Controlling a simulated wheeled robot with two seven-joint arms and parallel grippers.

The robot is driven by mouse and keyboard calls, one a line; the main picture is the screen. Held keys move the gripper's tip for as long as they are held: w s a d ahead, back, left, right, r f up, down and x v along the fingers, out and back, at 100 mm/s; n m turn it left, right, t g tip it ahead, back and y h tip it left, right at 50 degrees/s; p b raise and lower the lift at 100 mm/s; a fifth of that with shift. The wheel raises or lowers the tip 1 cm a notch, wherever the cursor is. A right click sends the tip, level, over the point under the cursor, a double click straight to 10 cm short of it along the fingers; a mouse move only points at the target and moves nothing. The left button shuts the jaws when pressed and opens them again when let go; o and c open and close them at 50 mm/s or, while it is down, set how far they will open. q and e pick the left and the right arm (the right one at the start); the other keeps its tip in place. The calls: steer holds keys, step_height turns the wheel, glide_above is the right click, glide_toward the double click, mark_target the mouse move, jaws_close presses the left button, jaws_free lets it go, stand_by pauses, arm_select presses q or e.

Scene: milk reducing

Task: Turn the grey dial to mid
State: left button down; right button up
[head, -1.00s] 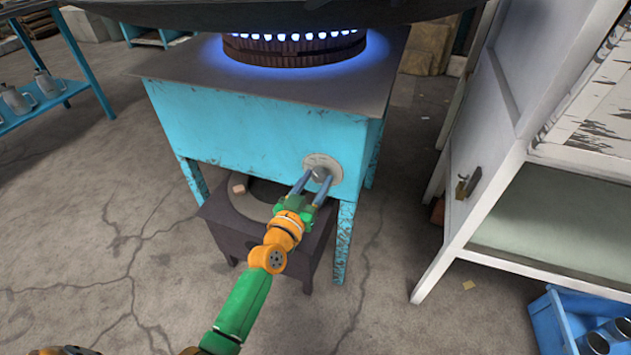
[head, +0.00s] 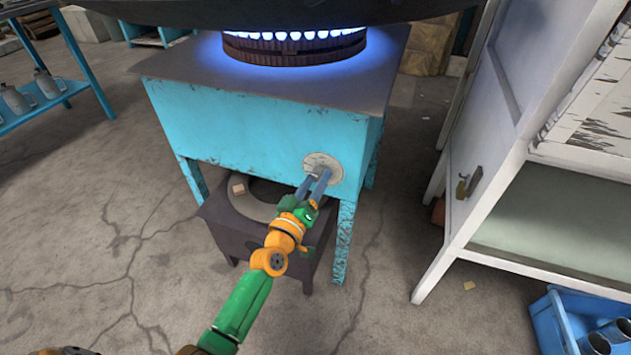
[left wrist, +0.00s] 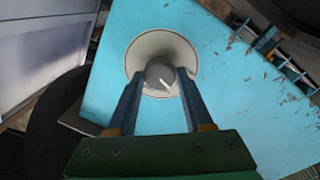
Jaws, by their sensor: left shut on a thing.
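The grey dial (left wrist: 161,77) sits on a round pale plate (head: 323,168) on the front of the turquoise stove (head: 260,130). In the left wrist view a white mark on the dial points down and to the right in the picture. My left gripper (head: 316,178) reaches up to the plate, and its two blue fingers (left wrist: 160,80) are shut on the dial, one on each side. In the head view the fingers hide most of the dial. The burner on top is lit with a blue flame (head: 293,36) under a large dark pan (head: 270,12). My right gripper is not in view.
A dark low stand (head: 265,240) is under the stove, below my left gripper. A white cabinet (head: 500,130) stands at the right with a blue crate (head: 548,318) at its foot. A blue shelf (head: 65,95) with metal jugs is at the left. Open concrete floor lies between.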

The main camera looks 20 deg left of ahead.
arm_select(q)
steer(key=shift+n, duration=0.6)
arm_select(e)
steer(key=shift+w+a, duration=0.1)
arm_select(q)
steer(key=shift+c, duration=1.5)
jaws_free()
steer(key=shift+s, duration=0.3)
steer(key=s+p, duration=0.1)
steer(key=s, duration=0.5)
steer(key=shift+s+a+f, duration=0.2)
steer(key=shift+s+a, duration=0.05)
steer(key=shift+a, duration=0.05)
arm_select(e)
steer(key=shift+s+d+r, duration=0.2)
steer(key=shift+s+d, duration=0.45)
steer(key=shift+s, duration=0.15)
